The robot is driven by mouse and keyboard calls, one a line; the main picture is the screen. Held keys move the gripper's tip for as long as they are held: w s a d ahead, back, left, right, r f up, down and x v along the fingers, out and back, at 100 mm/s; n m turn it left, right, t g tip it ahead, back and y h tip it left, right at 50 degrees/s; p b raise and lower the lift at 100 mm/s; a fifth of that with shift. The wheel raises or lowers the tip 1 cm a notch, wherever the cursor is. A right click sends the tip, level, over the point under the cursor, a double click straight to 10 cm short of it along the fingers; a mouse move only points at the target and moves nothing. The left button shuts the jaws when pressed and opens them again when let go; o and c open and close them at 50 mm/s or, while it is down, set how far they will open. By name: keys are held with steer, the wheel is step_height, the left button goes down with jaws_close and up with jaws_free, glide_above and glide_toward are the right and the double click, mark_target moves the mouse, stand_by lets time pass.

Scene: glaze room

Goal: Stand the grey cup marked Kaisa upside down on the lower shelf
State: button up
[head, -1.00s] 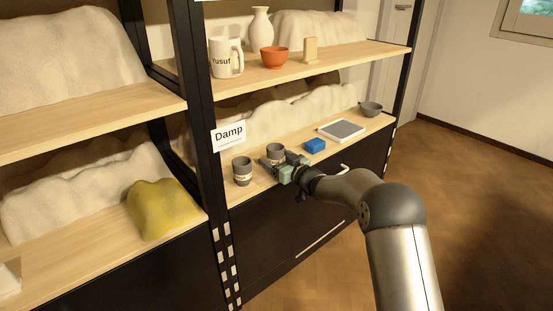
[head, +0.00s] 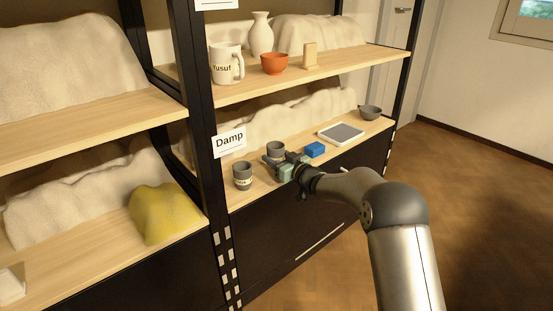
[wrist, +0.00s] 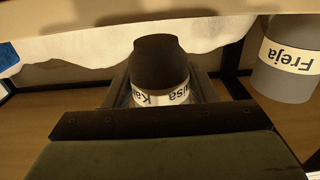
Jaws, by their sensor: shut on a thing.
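My gripper (head: 277,162) is shut on the grey cup marked Kaisa (head: 276,148), just above the lower shelf (head: 262,189). In the wrist view, which shows the scene upside down, the Kaisa cup (wrist: 157,62) stands between the fingers. Its narrower end points toward the shelf and its name is inverted in the picture, so it looks right way up. The gripper body hides its other end there. A similar grey cup marked Freja (head: 243,176) stands to its left on the shelf. In the wrist view the Freja cup (wrist: 287,65) is at the right.
On the lower shelf, right of my gripper, are a blue block (head: 315,150), a grey-topped tray (head: 341,133) and a grey bowl (head: 370,113). A Damp sign (head: 228,141) hangs on the post. The upper shelf (head: 350,62) overhead holds a Yusuf mug (head: 226,64) and an orange bowl (head: 274,64).

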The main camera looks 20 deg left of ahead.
steer(key=v, duration=1.4)
steer(key=shift+r, duration=0.15)
